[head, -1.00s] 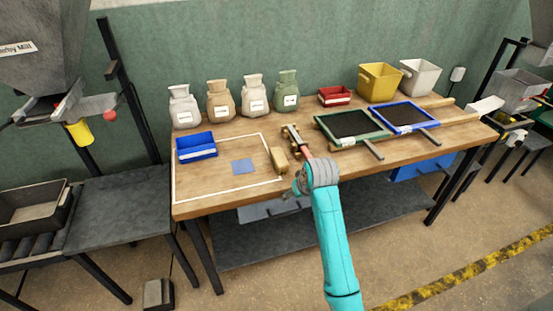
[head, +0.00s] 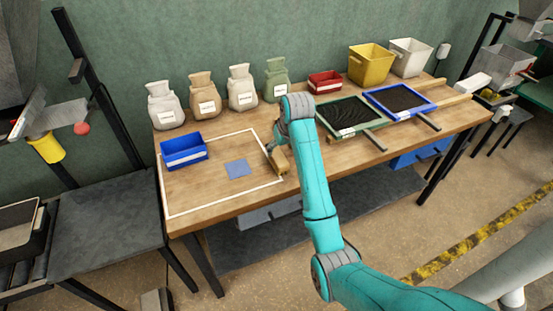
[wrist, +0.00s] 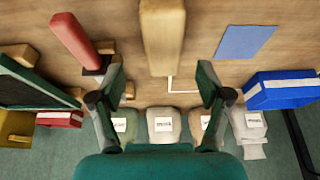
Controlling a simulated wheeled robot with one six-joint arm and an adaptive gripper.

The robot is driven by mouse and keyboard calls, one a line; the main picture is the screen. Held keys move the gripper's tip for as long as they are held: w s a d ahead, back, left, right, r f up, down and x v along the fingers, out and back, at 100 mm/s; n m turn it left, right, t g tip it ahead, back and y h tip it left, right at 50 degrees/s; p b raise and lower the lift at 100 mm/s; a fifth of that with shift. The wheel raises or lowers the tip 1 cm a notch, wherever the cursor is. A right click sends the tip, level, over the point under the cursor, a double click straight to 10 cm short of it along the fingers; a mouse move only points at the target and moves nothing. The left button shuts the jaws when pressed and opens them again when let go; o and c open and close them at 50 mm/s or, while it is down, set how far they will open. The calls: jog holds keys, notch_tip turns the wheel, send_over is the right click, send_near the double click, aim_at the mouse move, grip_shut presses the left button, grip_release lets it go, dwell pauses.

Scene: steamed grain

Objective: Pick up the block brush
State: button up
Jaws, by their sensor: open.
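The block brush is a tan wooden block (head: 280,160) on the table, just right of the white-outlined area's right edge. My arm partly covers its surroundings in the head view. In the wrist view the block (wrist: 163,35) stands lengthwise at the top centre. My gripper (wrist: 160,86) is open and empty. Its two fingers are spread wider than the block, one to each side of its line, and the block's near end lies about between them. I cannot tell the height gap. In the head view the fingers are mostly hidden behind my wrist.
A red-handled tool (wrist: 75,40) lies beside the block. A blue tray (head: 184,152) and blue square (head: 237,169) are to the left. Several sacks (head: 242,88) stand behind. Green-framed (head: 350,114) and blue-framed (head: 400,99) sieves are to the right.

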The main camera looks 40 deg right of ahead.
aim_at(278, 155)
jog(key=shift+a+x, duration=0.2)
jog(key=shift+x, duration=2.9)
jog(key=shift+f, duration=0.25)
jog(key=c, duration=1.3)
